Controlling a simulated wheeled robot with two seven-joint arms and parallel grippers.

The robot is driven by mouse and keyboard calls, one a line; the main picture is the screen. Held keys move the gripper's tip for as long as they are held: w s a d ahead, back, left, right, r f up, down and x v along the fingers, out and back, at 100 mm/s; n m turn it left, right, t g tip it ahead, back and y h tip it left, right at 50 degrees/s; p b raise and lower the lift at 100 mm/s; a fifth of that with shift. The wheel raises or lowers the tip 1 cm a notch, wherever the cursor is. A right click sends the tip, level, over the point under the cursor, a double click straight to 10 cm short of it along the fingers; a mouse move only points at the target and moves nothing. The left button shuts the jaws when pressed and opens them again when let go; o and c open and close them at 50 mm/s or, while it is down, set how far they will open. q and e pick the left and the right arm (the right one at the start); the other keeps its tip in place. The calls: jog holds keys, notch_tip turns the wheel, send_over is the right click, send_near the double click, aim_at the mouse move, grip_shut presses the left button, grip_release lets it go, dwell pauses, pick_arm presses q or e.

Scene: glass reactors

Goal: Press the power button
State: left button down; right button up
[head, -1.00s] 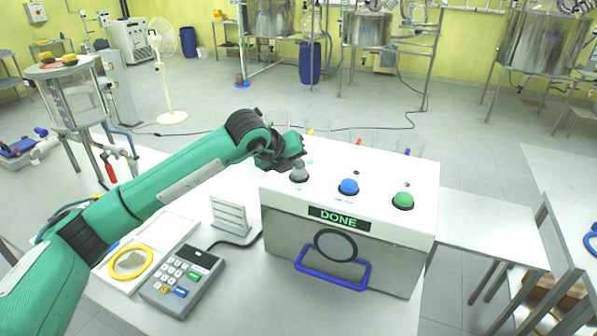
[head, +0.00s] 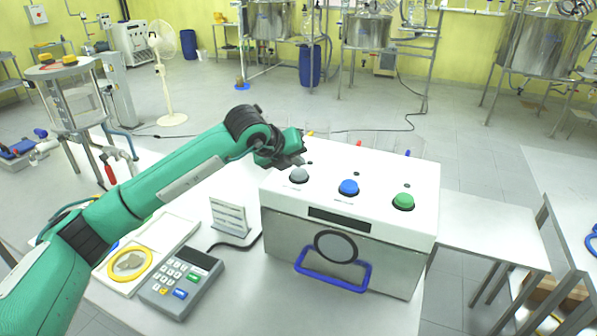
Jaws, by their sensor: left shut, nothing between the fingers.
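A white-topped box (head: 320,213) with a metal front stands on the table. Its top carries a grey button (head: 299,175), a blue button (head: 348,188) and a green button (head: 403,201). None has a readable power label. The display (head: 339,219) on the box is dark and blank. My left gripper (head: 298,160) is shut and empty, just behind and above the grey button, apart from it as far as I can see. My right gripper is not in view.
A keypad (head: 180,282), a small white stand (head: 231,217) and a tray with a yellow ring (head: 130,263) lie left of the box. A blue handle (head: 333,283) sticks out in front. Clear tubes stand behind the box. The table (head: 490,225) right of it is bare.

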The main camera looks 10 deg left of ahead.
aim_at(296, 174)
pick_arm(q)
notch_tip(296, 174, up, 6)
jog(key=shift+p, duration=0.55)
jog(key=shift+f, duration=0.1)
dwell(0.3)
